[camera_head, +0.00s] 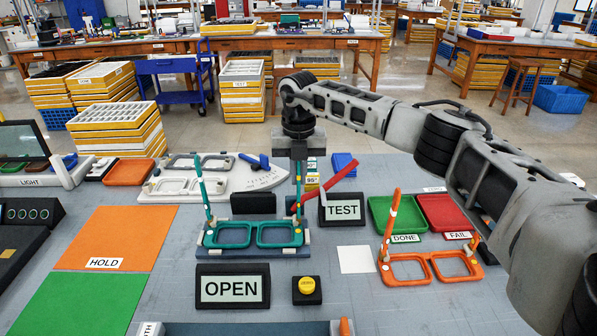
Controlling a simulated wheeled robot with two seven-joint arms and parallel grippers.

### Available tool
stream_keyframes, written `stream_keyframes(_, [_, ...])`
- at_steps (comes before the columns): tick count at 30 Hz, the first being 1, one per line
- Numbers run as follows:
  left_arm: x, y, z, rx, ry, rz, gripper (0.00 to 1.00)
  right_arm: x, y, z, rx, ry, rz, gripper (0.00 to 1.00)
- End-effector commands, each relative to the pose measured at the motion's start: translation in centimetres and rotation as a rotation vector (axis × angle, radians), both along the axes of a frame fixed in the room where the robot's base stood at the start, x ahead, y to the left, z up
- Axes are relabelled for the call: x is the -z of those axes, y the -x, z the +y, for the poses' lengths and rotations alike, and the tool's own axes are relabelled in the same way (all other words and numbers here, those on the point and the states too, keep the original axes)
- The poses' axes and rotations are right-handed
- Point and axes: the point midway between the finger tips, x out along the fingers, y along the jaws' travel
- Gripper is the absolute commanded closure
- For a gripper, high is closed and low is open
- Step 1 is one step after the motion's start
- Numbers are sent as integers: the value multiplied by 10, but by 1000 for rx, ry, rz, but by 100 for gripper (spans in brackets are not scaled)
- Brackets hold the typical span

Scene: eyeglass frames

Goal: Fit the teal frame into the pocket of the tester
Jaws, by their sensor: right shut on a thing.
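The teal frame (233,235) is at the middle of the bench, rims flat and its two temples standing up. My right gripper (299,158) comes down from above and is shut on the upper part of its right-hand temple. The tester shows around the frame, with a dark grey base (254,252), a raised red lever (333,183), a TEST sign (343,209) and an OPEN display (232,288). The frame lies over the base. I cannot tell whether its rims are down in the pocket or just above it. My left gripper is out of view.
An orange frame (409,281) with raised temples lies at the right. Green DONE (379,222) and red FAIL (463,212) trays stand behind it. A yellow button (307,286) is in front of the tester. A white gauge board (238,181) lies behind. The orange HOLD mat (115,236) is empty.

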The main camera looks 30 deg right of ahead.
Motion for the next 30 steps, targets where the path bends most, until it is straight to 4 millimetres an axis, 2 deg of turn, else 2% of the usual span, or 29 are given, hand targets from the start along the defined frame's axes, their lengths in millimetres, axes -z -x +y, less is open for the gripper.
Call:
stream_keyframes(4, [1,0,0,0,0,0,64,3,0,0,0,-2,-1,100])
stream_keyframes(7, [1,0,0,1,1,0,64,3,0,0,0,0,0,71])
stream_keyframes(17, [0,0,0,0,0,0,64,0,0,0,0,-1,-1,71])
stream_keyframes(22, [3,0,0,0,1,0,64,-21,-1,0,0,-2,-4,71])
stream_keyframes(30, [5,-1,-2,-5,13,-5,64,-80,-1,0,0,-1,-4,71])
